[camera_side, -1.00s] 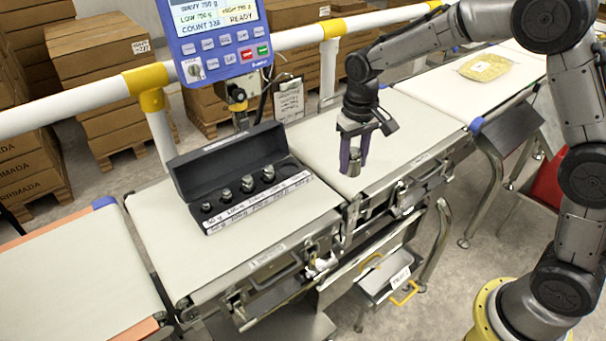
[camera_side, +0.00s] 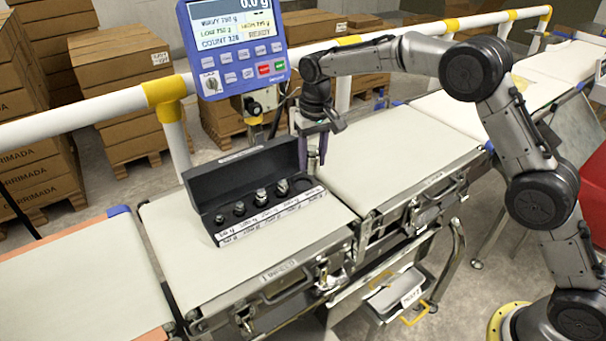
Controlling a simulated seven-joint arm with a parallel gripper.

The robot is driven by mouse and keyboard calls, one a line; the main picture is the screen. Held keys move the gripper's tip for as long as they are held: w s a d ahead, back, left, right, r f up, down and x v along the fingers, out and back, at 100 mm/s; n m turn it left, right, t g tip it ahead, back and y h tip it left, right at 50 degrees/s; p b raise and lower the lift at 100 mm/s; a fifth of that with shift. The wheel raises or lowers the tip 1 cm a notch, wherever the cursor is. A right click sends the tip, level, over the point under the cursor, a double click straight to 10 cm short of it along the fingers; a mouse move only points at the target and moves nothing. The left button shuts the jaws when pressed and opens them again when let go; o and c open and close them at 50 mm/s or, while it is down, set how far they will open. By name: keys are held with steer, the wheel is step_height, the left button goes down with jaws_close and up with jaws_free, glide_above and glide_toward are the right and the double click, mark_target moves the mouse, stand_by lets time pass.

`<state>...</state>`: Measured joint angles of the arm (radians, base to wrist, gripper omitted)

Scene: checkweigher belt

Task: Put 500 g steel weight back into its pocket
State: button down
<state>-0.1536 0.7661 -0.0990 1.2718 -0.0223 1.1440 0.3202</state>
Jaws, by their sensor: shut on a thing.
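The black weight box (camera_side: 203,193) stands open on the belt, its lid raised at the back. Several steel weights (camera_side: 262,197) sit in a row of its pockets, over a white label strip. The pocket at the right end (camera_side: 303,186) looks dark and empty. My gripper (camera_side: 312,160) points down at the right end of the box, just behind that pocket in the picture. It is shut on the 500 g steel weight, which is mostly hidden between the fingers and small here. I cannot tell its exact height above the box.
A blue weighing display (camera_side: 237,40) on a post stands behind the box and reads 0.0 g. A white and yellow guard rail (camera_side: 105,103) runs behind the belts. The belt right of the box (camera_side: 385,150) is clear, as is the belt at the left (camera_side: 80,275).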

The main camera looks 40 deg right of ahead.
mark_target(302, 186)
steer(key=w+f, duration=0.3)
steer(key=shift+a+f, duration=0.1)
steer(key=shift+a, duration=0.1)
steer(key=shift+w+f, duration=0.15)
steer(key=shift+f, duration=1.5)
steer(key=shift+f, duration=0.3)
